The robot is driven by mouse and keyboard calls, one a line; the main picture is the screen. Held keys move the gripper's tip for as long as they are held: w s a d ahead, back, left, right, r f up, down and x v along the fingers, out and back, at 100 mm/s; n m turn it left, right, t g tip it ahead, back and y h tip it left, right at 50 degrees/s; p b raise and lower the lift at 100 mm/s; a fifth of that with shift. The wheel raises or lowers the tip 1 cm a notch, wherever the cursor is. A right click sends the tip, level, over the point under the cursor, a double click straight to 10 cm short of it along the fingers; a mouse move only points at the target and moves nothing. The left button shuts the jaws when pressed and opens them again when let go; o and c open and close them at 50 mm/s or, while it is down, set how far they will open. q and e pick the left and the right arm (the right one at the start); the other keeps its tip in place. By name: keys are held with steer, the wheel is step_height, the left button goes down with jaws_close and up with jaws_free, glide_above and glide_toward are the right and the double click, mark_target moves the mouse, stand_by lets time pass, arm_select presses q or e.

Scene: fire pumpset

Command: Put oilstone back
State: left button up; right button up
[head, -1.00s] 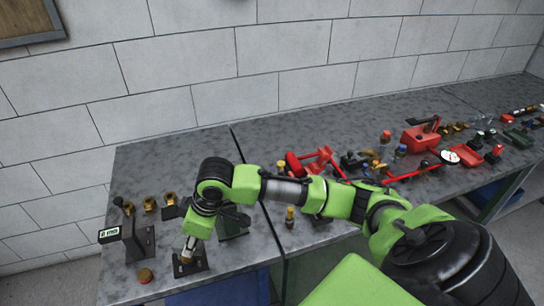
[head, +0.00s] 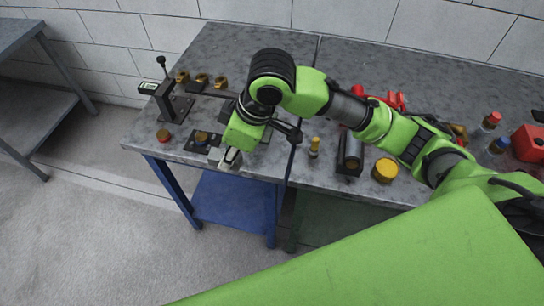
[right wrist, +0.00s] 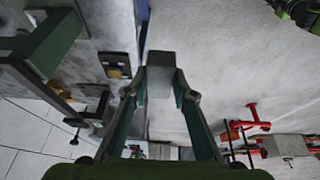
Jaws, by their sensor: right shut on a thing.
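The oilstone appears to be the plain grey block (right wrist: 160,75) held between the fingertips of my right gripper (right wrist: 160,88) in the right wrist view. The held block is small and partly hidden by the gripper there. The plate and piece also show in the right wrist view (right wrist: 115,66), left of the fingers. My left gripper is not in view.
The grey table (head: 225,45) holds a black stand with a gauge (head: 167,100), several brass fittings (head: 201,79), a red-brown cap (head: 163,135), a yellow-topped piece (head: 314,148) and a yellow round part (head: 385,170). A blue shelf (head: 235,200) is below. The table's back left is clear.

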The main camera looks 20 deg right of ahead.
steer(key=w+d+f, duration=0.1)
steer(key=d+f, duration=0.1)
steer(key=d, duration=0.1)
steer(key=w+d+f+p, duration=0.1)
steer(key=d+f, duration=0.1)
steer(key=d, duration=0.1)
steer(key=w+d+f+p, duration=0.1)
steer(key=w+d+f, duration=0.1)
steer(key=d+f, duration=0.1)
steer(key=shift+w+d, duration=0.1)
steer(key=shift+d, duration=0.15)
steer(key=shift+w+d+f, duration=0.25)
steer(key=shift+f, duration=0.25)
steer(key=f+p, duration=0.2)
steer(key=f, duration=0.1)
steer(key=shift+w+d, duration=0.1)
steer(key=shift+d, duration=0.3)
steer(key=shift+f, duration=0.4)
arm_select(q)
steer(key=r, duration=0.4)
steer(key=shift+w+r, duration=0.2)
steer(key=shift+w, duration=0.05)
arm_select(e)
steer(key=shift+f, duration=0.1)
steer(key=shift+f, duration=0.1)
